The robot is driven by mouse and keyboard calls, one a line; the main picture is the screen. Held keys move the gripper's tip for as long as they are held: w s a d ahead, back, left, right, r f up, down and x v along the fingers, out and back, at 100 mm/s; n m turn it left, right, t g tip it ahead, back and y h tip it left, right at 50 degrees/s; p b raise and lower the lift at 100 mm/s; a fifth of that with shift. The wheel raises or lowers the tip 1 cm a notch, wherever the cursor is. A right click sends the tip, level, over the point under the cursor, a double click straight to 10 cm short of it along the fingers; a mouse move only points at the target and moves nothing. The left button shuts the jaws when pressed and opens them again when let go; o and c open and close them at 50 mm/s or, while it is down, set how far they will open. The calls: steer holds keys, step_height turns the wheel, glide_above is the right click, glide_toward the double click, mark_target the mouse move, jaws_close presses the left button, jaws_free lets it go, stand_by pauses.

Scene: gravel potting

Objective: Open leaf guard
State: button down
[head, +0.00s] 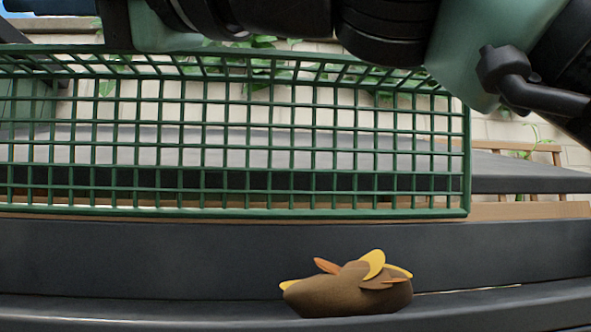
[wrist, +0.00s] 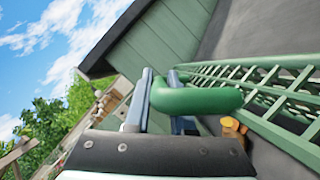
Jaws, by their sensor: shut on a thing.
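The leaf guard is a green wire mesh panel (head: 250,212) that spans the left and middle of the head view. It stands raised, with its lower edge above the dark gutter (head: 150,255). Its mesh also shows at the right of the wrist view (wrist: 285,128). A thick green handle (wrist: 205,100) crosses between the fingers of my gripper (wrist: 161,82), which is shut on it. In the head view my arm covers the top of the guard, and the fingertips cannot be made out there.
A brown clump with yellow and orange leaves (head: 345,292) lies in the gutter, below and in front of the guard. Behind the mesh are a grey surface, a pale brick wall and green vines. In the wrist view a green plank wall (wrist: 160,50) stands close beyond the fingers.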

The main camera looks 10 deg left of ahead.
steer(key=c, duration=0.8)
jaws_free()
steer(key=shift+o, duration=0.2)
steer(key=shift+d, duration=0.1)
